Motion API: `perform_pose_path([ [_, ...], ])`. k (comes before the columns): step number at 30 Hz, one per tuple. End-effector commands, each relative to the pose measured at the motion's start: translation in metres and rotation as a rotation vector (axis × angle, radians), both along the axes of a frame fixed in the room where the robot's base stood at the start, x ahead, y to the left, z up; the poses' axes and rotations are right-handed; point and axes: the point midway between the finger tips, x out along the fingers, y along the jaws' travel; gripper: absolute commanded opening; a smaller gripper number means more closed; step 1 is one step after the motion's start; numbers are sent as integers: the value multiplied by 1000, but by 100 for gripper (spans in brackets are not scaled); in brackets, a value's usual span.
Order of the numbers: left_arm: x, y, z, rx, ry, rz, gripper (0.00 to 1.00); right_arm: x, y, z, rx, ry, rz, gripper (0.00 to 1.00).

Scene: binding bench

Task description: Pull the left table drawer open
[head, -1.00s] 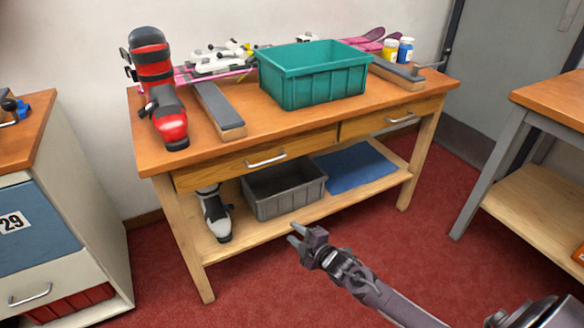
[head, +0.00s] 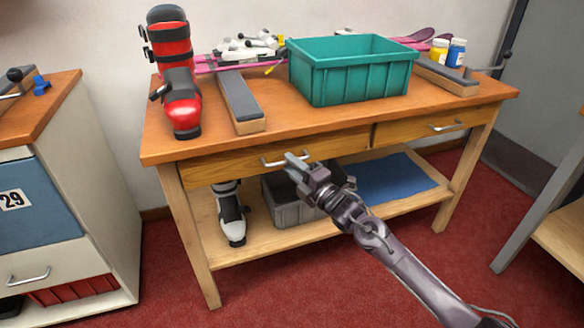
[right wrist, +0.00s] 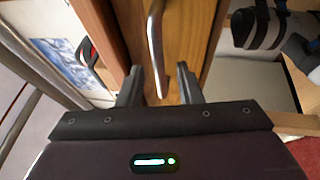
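The left table drawer (head: 228,170) is a wooden front under the left part of the bench top, flush with the frame. Its metal bar handle (head: 270,163) is partly behind my right gripper (head: 296,161), which is at the handle's right part in the head view. In the right wrist view, the drawer front (right wrist: 187,30) and the handle (right wrist: 155,38) show close ahead. My right gripper (right wrist: 160,84) is open there, with the handle's near end between its two fingers; I cannot tell whether they touch it. My left gripper is not in view.
The bench top (head: 345,118) carries a red boot (head: 178,75), a teal crate (head: 350,78) and padded blocks. A grey bin (head: 285,212), a white boot (head: 231,217) and a blue mat (head: 398,180) are on the lower shelf (head: 265,245). A cabinet (head: 90,170) stands at left.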

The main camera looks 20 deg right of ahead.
Motion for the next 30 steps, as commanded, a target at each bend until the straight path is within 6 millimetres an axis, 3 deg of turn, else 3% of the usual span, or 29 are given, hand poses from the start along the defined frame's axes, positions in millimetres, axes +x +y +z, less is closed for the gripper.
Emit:
perform_pose_path([
  [10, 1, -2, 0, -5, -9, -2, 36, 5, 3, 1, -1, 1, 1, 32],
  [18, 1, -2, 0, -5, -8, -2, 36, 5, 3, 1, -1, 1, 1, 0],
  [30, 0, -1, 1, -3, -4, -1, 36, 4, 2, 1, -1, 2, 1, 0],
])
